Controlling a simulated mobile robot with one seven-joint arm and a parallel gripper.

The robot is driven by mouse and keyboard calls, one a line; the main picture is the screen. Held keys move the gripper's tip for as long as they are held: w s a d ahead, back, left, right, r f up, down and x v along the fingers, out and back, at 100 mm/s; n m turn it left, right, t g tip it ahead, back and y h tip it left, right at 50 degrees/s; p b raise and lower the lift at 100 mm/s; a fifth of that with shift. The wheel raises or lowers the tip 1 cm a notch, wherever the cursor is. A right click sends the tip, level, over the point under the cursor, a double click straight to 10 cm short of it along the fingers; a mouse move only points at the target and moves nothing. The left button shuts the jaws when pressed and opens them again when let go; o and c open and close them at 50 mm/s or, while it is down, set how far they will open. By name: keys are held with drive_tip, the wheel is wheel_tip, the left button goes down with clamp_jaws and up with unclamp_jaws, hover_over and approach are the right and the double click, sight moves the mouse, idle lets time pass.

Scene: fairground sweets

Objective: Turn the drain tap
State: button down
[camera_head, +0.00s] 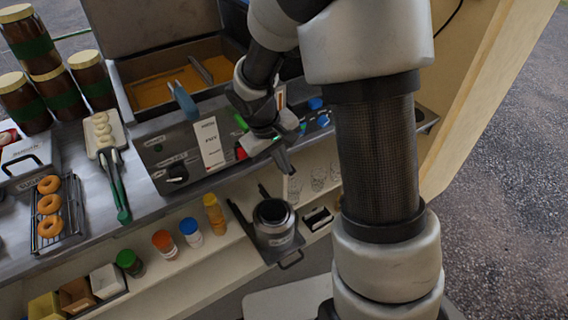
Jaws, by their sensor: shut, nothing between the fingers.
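My gripper (287,165) is shut and empty, pointing down in front of the fryer's front panel (211,143). I cannot make out a drain tap for certain; the gripper and wrist hide part of the panel. A small red part (241,153) shows just left of the gripper, and a green part (241,122) sits above it. Whether the gripper touches any of these I cannot tell. A black knob (177,174) is on the panel's left.
The fryer basin (160,92) with orange oil lies behind the panel. A rack of doughnuts (71,232), green-handled tongs (122,203) and stacked jars (88,76) are at left. Coloured-lid bottles (191,232) and glasses (318,178) line the shelf below. A pale wall (470,100) stands at right.

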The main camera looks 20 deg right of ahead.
drive_tip(key=shift+a+f+h+b, duration=0.15)
drive_tip(key=shift+h+b, duration=0.15)
drive_tip(key=shift+b, duration=0.3)
